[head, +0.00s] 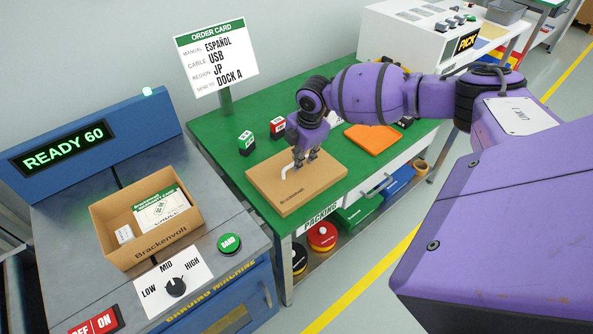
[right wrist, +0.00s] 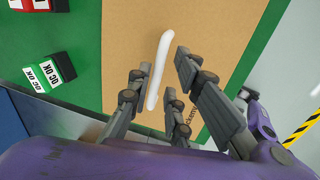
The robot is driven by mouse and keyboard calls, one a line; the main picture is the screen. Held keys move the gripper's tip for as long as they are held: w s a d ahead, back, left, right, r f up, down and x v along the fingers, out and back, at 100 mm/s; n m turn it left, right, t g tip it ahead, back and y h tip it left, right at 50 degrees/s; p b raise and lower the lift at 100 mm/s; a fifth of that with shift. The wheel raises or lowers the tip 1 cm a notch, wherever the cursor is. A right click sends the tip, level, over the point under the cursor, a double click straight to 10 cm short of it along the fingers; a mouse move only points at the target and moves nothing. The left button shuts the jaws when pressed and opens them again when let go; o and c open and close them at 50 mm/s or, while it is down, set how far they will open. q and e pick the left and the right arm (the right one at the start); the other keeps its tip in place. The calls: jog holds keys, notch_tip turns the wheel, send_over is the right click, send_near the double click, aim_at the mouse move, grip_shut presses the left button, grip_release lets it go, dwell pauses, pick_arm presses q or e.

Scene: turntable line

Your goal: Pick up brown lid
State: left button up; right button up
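The brown lid (head: 260,178) is a flat cardboard panel printed "Brackenvolt", lying on the green table. A white strip-like handle (head: 284,172) stands on its top. My right gripper (head: 306,158) is above the lid, pointing down, with its fingers apart near the handle. In the right wrist view, the lid (right wrist: 205,45) fills the middle, and the white handle (right wrist: 158,70) lies between the spread fingers of the gripper (right wrist: 160,64). I cannot tell whether any finger touches it. My left gripper is not in view.
An open Brackenvolt box (head: 178,228) with a card and a small white item stands on the grey banding machine at left. Small green and red blocks (head: 278,126) stand behind the lid. An orange panel (head: 372,138) lies to the right. The order card (head: 216,58) rises behind.

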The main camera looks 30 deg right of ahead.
jog(key=shift+w+a+f, duration=0.1)
jog(key=shift+w+f, duration=0.1)
jog(key=shift+f, duration=0.4)
jog(key=shift+w+f, duration=0.2)
jog(key=shift+f, duration=0.5)
grip_shut()
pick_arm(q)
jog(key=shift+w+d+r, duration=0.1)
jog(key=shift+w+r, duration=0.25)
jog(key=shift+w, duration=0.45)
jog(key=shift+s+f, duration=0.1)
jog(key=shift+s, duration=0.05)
